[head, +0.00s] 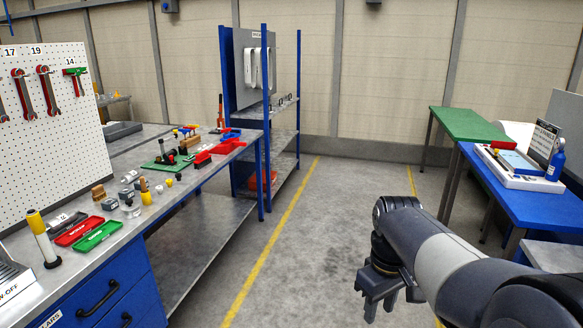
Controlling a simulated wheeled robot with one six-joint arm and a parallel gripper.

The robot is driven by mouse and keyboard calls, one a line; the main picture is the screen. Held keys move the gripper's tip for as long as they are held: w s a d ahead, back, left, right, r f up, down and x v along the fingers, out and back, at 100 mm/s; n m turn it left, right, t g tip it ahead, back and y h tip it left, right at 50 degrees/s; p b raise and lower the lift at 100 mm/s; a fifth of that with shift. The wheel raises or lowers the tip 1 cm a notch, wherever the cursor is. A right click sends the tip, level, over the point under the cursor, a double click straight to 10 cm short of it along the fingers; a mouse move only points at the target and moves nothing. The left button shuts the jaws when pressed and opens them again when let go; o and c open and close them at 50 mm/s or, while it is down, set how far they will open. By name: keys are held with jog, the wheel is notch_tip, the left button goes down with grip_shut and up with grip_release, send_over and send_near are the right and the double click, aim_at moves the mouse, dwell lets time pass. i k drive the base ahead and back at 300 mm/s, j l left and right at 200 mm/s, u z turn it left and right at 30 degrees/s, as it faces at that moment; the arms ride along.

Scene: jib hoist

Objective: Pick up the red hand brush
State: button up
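A small red block-shaped thing with a darker lower part (202,159) lies on the long grey workbench at left, in front of a red tray. It may be the red hand brush, but it is too small to be sure. My gripper (393,298) hangs over the floor at lower right, pointing down, far from the bench. Its fingers look apart, with nothing seen between them.
The grey workbench (60,276) holds red and green trays, a green board and several small parts. A pegboard (45,130) stands behind it. A blue-framed shelf rack (266,110) stands beyond. A blue table (545,200) is at right. The floor between is clear.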

aim_at(203, 159)
jog(key=i+u, duration=0.2)
jog(key=i, duration=0.4)
jog(key=i+u, duration=0.2)
jog(key=i, duration=0.4)
jog(key=i+l+u, duration=0.25)
jog(key=i, duration=0.35)
jog(key=i+u, duration=0.2)
jog(key=i, duration=0.5)
jog(key=i+u, duration=0.2)
jog(key=i, duration=0.55)
jog(key=i+l+u, duration=0.2)
jog(key=i, duration=0.5)
jog(key=i+u, duration=0.1)
jog(key=i, duration=0.35)
